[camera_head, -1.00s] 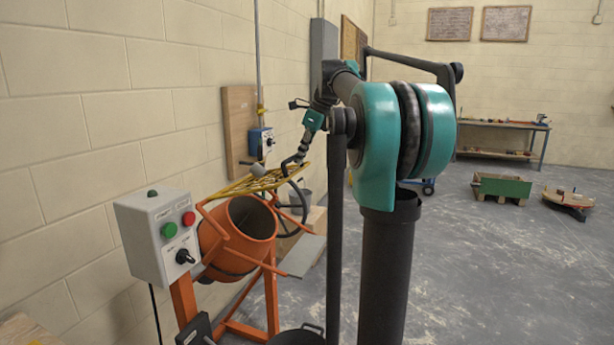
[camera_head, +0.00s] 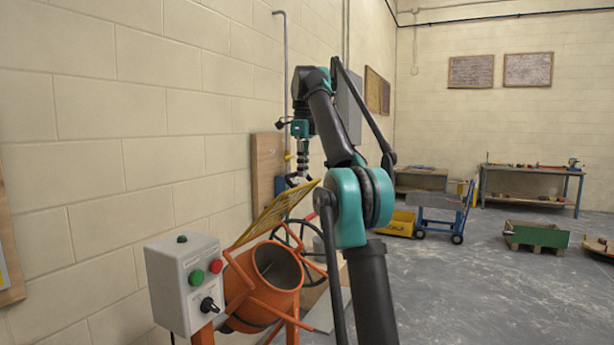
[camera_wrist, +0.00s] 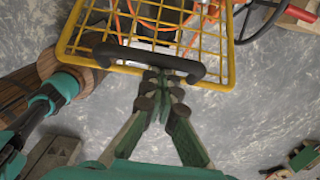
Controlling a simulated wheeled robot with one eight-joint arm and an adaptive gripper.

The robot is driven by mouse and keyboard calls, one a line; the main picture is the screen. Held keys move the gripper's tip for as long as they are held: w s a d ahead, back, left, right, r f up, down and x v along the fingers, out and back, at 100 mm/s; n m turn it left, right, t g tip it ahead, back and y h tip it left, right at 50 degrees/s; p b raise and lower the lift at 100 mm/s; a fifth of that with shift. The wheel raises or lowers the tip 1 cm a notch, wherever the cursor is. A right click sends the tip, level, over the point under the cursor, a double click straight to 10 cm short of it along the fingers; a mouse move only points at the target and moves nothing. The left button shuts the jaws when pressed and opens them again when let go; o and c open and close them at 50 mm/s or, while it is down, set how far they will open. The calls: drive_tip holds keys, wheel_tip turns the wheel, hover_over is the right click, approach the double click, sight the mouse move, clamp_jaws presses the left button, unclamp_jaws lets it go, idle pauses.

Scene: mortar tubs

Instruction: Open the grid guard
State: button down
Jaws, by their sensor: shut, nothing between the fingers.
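The grid guard (camera_head: 276,215) is a yellow wire grid. In the head view it stands tilted up above the orange mixer drum (camera_head: 262,290), whose mouth shows below it. In the wrist view the guard's yellow frame (camera_wrist: 229,60) fills the top, with a dark handle (camera_wrist: 125,54) across its near edge. My gripper (camera_wrist: 163,76) is shut and empty, its fingertips close against the middle of the handle. I cannot tell whether they touch it. In the head view my gripper (camera_head: 297,181) is small, at the guard's upper edge.
A grey control box (camera_head: 183,282) with green and red buttons and a black knob stands left of the drum. A dark handwheel (camera_head: 304,246) is behind the drum. The block wall is close on the left. Open floor (camera_head: 455,285) lies to the right, with a green crate (camera_head: 537,236).

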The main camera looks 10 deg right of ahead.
drive_tip(key=shift+w+a+r, duration=0.2)
drive_tip(key=shift+w+a, duration=0.05)
drive_tip(key=shift+a, duration=0.05)
idle(0.5)
